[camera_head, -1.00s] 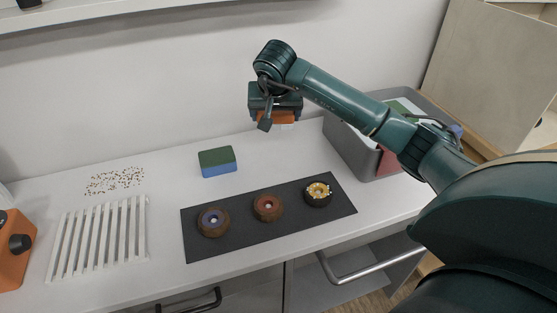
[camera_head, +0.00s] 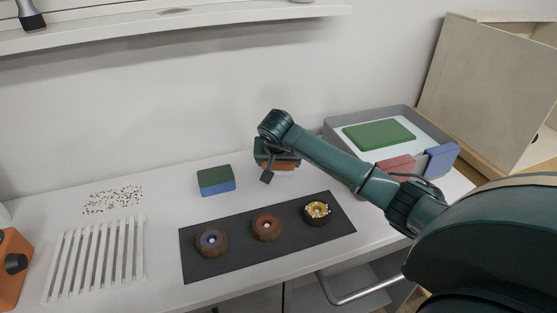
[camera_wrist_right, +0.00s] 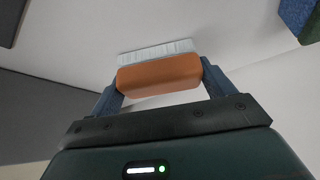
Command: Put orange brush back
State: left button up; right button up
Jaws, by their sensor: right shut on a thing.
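The orange brush (camera_head: 283,166) is in the jaws of my right gripper (camera_head: 277,164), mostly covered by it in the head view. In the right wrist view the orange brush (camera_wrist_right: 160,76) lies across between the two blue fingers, with its pale bristles pointing away from the gripper. The right gripper is low over the back of the white counter, behind the dark mat and right of the green-and-blue block. I cannot tell whether the bristles touch the counter. My left gripper is not in view.
A green-and-blue block (camera_head: 216,181) stands left of the gripper. The dark mat (camera_head: 190,262) carries three wheels. A grey bin (camera_head: 336,118) with green, red and blue items stands right. A white slatted rack (camera_head: 96,258) and scattered specks (camera_head: 112,199) are left.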

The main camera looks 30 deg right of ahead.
jog(key=shift+f, duration=0.1)
jog(key=o, duration=0.9)
jog(key=shift+s+a+r, duration=0.15)
jog(key=shift+r, duration=0.45)
jog(key=v, duration=1.1)
jog(key=shift+s, duration=0.1)
jog(key=shift+f, duration=0.1)
